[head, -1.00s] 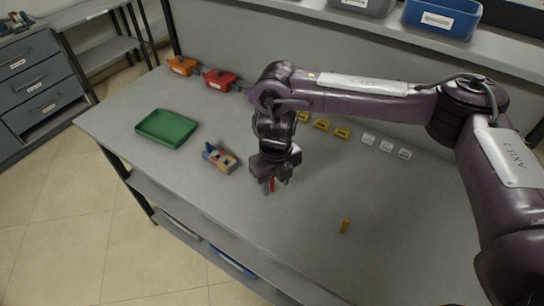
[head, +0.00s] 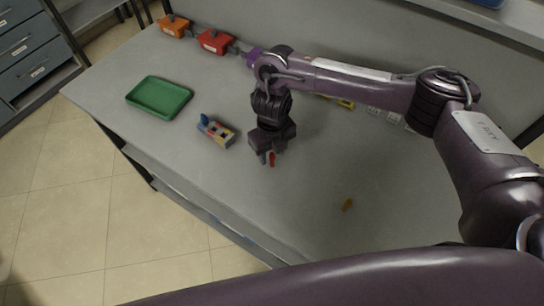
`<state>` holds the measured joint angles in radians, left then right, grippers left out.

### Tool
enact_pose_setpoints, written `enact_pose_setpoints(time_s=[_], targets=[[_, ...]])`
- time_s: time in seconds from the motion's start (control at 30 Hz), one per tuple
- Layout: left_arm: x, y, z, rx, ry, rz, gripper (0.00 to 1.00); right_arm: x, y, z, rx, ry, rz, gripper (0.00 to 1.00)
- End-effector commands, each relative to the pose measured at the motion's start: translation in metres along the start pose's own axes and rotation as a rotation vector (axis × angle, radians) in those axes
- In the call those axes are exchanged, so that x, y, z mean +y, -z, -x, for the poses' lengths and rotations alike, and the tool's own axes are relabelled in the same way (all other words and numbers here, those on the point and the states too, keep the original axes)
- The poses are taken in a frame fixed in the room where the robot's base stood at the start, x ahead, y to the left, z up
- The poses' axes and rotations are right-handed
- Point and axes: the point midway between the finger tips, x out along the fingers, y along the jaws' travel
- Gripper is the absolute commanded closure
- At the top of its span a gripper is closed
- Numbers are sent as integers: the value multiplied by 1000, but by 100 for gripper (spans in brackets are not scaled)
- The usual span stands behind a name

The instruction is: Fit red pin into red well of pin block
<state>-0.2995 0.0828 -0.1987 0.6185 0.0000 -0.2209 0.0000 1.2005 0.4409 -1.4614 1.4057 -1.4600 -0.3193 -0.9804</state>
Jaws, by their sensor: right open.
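The pin block (head: 222,136) sits on the grey bench left of my right gripper, with coloured wells on top. A blue pin (head: 205,118) stands up at its far left end. The red pin (head: 271,160) shows at the fingertips of my right gripper (head: 273,156), which points down and is open. The upper part of the pin is hidden by the gripper, and I cannot tell whether the pin touches the bench. Which well is red is too small to tell surely. My left gripper is not in view.
A green tray (head: 159,97) lies left of the block. Orange (head: 174,26) and red (head: 214,41) lidded boxes stand along the back. The bench between block and gripper is clear.

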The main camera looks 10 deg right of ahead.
Motion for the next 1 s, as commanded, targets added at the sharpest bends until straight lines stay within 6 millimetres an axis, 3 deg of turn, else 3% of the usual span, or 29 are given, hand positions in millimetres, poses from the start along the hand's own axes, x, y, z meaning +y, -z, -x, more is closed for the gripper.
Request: enact_pose_setpoints(time_s=[0.13, 0.33, 0.63, 1.0], targets=[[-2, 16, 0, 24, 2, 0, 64, 0, 0, -7, 0, -1, 0, 59], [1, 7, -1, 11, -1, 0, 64, 0, 0, -7, -1, 0, 0, 60], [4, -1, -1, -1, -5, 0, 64, 0, 0, -6, -1, 0, 1, 99], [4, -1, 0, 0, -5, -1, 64, 0, 0, -5, -1, 0, 1, 100]])
